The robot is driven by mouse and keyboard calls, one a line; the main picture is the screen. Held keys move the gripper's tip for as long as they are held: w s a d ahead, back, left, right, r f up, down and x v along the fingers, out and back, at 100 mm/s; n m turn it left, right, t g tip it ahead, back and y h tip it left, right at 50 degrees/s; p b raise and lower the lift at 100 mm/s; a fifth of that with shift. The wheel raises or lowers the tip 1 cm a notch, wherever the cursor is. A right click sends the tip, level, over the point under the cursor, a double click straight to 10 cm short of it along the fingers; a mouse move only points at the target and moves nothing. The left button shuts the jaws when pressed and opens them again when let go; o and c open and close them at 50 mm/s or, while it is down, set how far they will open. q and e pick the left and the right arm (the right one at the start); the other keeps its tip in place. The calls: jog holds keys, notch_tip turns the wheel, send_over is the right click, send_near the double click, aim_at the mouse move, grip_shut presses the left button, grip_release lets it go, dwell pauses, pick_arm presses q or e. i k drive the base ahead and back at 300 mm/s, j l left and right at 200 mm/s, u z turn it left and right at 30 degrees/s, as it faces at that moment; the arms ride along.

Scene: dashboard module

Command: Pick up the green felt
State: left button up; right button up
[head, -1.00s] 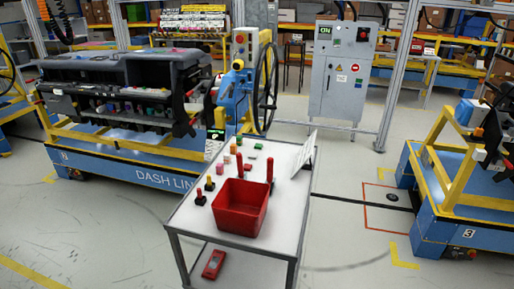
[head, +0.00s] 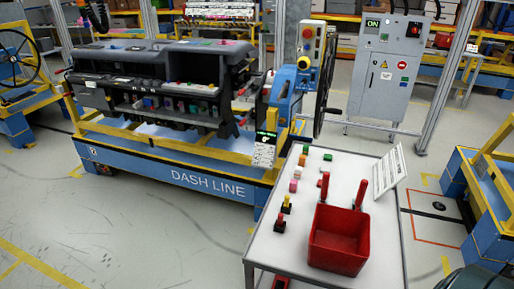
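Two small green pieces are on the white table. One green block (head: 305,149) stands at the far left corner, and a flatter green piece (head: 327,157) lies to its right. I cannot tell from this distance which is the green felt.
The white table (head: 270,250) also carries a red bin (head: 340,240), a tilted white sheet (head: 390,168), and several small coloured pieces along its left side. The dashboard line (head: 185,178) stands left behind it. Floor left of the table is clear.

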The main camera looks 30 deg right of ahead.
aim_at(327, 157)
jog(key=i+j+u, duration=0.3)
jog(key=i, duration=0.2)
jog(key=i+u, duration=0.35)
jog(key=i+z, duration=0.3)
jog(key=i, duration=0.3)
jog(key=i+j+z, duration=0.15)
jog(key=i+z, duration=0.2)
jog(key=i, duration=0.2)
jog(key=i+z, duration=0.2)
jog(key=z, duration=0.25)
jog(key=i+z, duration=0.2)
jog(key=z, duration=0.3)
jog(key=i+j+z, duration=0.15)
jog(key=z, duration=0.3)
jog(key=i+z, duration=0.1)
jog(key=z, duration=0.3)
jog(key=i+z, duration=0.15)
jog(key=z, duration=0.25)
jog(key=i+j+z, duration=0.1)
jog(key=z, duration=0.3)
jog(key=i+j+z, duration=0.1)
jog(key=z, duration=0.3)
jog(key=i+j+z, duration=0.1)
jog(key=z, duration=0.25)
jog(key=i+j+z, duration=0.2)
jog(key=z, duration=0.15)
jog(key=i+j+z, duration=0.15)
jog(key=z, duration=0.2)
